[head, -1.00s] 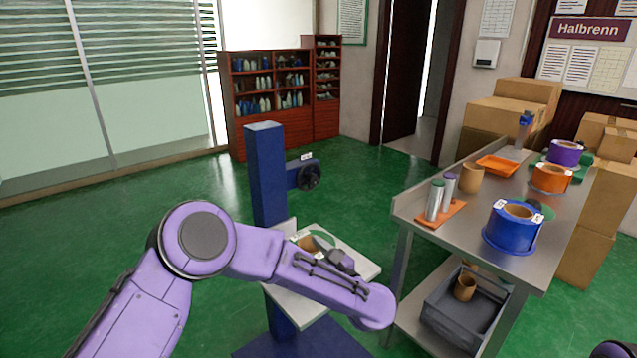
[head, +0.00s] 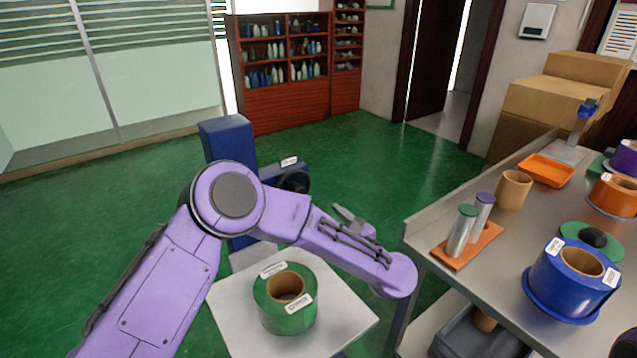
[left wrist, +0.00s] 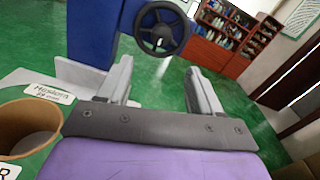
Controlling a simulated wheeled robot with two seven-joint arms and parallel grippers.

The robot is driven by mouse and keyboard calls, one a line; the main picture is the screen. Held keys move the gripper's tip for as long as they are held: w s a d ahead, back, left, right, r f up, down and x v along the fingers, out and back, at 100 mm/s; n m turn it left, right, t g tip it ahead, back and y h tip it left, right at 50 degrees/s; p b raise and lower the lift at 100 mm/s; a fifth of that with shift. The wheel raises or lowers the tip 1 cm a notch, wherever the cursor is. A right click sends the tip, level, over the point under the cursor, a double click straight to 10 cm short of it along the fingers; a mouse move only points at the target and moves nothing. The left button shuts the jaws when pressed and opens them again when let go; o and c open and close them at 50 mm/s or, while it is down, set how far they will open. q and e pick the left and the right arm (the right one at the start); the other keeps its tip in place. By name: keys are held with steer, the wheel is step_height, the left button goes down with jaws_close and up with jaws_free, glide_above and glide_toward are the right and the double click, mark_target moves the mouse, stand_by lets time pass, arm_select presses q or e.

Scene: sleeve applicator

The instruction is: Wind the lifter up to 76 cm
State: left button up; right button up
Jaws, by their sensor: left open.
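The lifter is a blue column (head: 227,142) with a pale platform (head: 235,318) at its front. A green roll (head: 286,312) with a cardboard core and white labels stands on the platform. The lifter's dark handwheel (head: 293,181) is at the column's right side, partly hidden by my left arm. In the left wrist view the handwheel (left wrist: 162,28) shows beyond the fingers, apart from them. My left gripper (head: 349,217) is open and empty, right of the handwheel in the head view; it also shows in the left wrist view (left wrist: 160,88). My right gripper is out of view.
A steel table (head: 480,290) at the right holds a blue roll (head: 560,290), an orange pad with two cylinders (head: 465,247), a cardboard core (head: 514,188) and an orange tray (head: 547,169). A red shelf (head: 290,95) stands behind. Green floor lies open between shelf and table.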

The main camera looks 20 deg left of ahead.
mark_target(296, 190)
arm_select(q)
steer(key=p+x, duration=0.2)
steer(key=x, duration=0.8)
steer(key=shift+w+a+r, duration=0.2)
steer(key=shift+r, duration=0.05)
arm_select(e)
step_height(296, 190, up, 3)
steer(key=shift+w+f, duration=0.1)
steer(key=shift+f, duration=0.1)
arm_select(q)
steer(key=c, duration=1.1)
